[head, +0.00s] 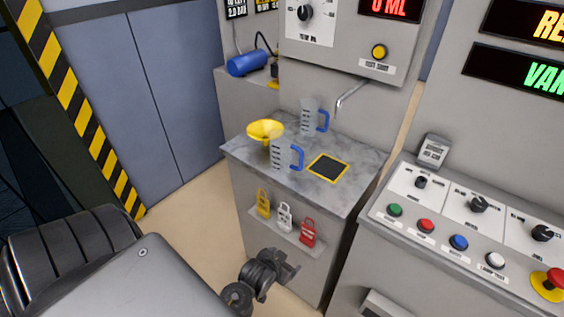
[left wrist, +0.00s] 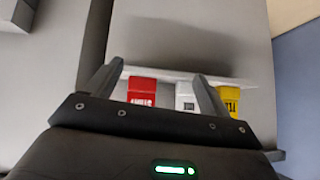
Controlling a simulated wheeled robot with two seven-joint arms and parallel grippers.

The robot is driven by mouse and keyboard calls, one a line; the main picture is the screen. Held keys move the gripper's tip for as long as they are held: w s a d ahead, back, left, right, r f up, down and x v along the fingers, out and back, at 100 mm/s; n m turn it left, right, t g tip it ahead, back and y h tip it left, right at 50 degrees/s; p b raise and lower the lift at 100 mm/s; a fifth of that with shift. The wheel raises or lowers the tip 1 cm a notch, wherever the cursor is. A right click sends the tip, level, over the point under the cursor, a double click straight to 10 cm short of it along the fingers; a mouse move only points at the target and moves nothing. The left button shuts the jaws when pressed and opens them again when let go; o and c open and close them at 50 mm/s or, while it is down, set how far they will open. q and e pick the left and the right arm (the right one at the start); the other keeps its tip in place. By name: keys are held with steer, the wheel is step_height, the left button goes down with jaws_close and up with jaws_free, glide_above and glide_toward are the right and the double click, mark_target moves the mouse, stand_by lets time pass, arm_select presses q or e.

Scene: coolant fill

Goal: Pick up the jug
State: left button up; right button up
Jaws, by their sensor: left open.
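Two clear jugs with blue handles stand upright on the grey marbled counter (head: 245,150) in the head view. The nearer jug (head: 281,154) is by the middle of the counter, and the farther jug (head: 308,116) is behind it, near the back panel. My left gripper (head: 288,268) is low in front of the counter cabinet, below and well apart from both jugs. In the left wrist view my left gripper (left wrist: 158,72) has its fingers spread with nothing held between them. No jug shows in that view. My right gripper is not in view.
A yellow funnel (head: 265,129) sits beside the nearer jug. A yellow-edged black pad (head: 328,166) lies right of it, and a metal spout (head: 350,94) juts out above. Yellow, white and red lock-shaped tags (head: 307,232) hang on the cabinet front. A button console (head: 470,225) stands right.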

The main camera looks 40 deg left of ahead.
arm_select(q)
steer(key=w+a+r+n+t+y, duration=0.1)
steer(key=w+a+r+t, duration=0.2)
steer(key=r, duration=0.5)
steer(key=w+a+r+n+t+y, duration=0.1)
steer(key=w+a+r+t+y, duration=0.2)
steer(key=r, duration=0.5)
steer(key=n+t+y, duration=0.1)
steer(key=n+y, duration=0.2)
glide_toward(279, 155)
steer(key=x, duration=0.3)
steer(key=p+x, duration=0.1)
steer(key=x, duration=0.4)
steer(key=shift+w+a+f+p, duration=0.15)
steer(key=shift+w+f+p, duration=0.05)
steer(key=shift+w+p, duration=0.2)
steer(key=shift+w+a+r, duration=0.15)
steer(key=shift+w+a, duration=0.05)
steer(key=shift+w, duration=0.25)
steer(key=x, duration=0.4)
steer(key=shift+w+a+p, duration=0.15)
steer(key=shift+a+p, duration=0.05)
steer(key=shift+p, duration=0.2)
steer(key=c, duration=0.8)
